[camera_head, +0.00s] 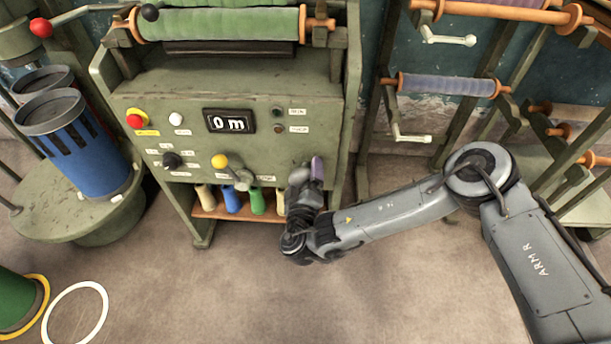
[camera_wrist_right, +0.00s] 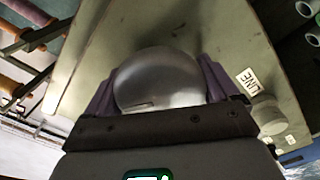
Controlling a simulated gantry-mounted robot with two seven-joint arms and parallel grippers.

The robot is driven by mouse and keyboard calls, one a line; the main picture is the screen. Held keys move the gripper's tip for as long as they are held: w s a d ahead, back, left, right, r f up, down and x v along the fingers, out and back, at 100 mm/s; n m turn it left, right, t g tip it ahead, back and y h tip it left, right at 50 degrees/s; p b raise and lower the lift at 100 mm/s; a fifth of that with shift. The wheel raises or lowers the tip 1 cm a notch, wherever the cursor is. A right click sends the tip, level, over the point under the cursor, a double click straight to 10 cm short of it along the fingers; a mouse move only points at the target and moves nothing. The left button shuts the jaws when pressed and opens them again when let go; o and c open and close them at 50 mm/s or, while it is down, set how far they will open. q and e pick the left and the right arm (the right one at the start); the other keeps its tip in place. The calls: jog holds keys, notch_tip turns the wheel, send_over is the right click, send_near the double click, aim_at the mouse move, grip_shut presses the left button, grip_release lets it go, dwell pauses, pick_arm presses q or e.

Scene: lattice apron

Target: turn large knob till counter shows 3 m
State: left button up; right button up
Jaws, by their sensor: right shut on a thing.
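The counter (camera_head: 229,121) on the green machine's front panel reads "0 m". My right gripper (camera_head: 306,172) is at the lower right of that panel. In the right wrist view the large knob (camera_wrist_right: 160,78) is a smooth, rounded silvery piece between the two purple fingers. The gripper is shut on it, one finger on each side. In the head view the gripper and wrist hide most of the knob. My left gripper is out of view.
Colored spools stand on a shelf (camera_head: 208,211) below. Blue drum (camera_head: 80,150) stands left.

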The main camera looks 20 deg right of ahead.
jog(key=shift+f, duration=0.15)
jog(key=o, duration=0.7)
jog(key=shift+o, duration=0.4)
jog(key=shift+w, duration=0.1)
jog(key=shift+s+a+r+p, duration=0.25)
jog(key=shift+s+p, duration=0.1)
jog(key=shift+s, duration=0.1)
jog(key=p+v, duration=0.4)
jog(key=v, duration=0.5)
jog(key=shift+s, duration=0.4)
jog(key=shift+f, duration=0.1)
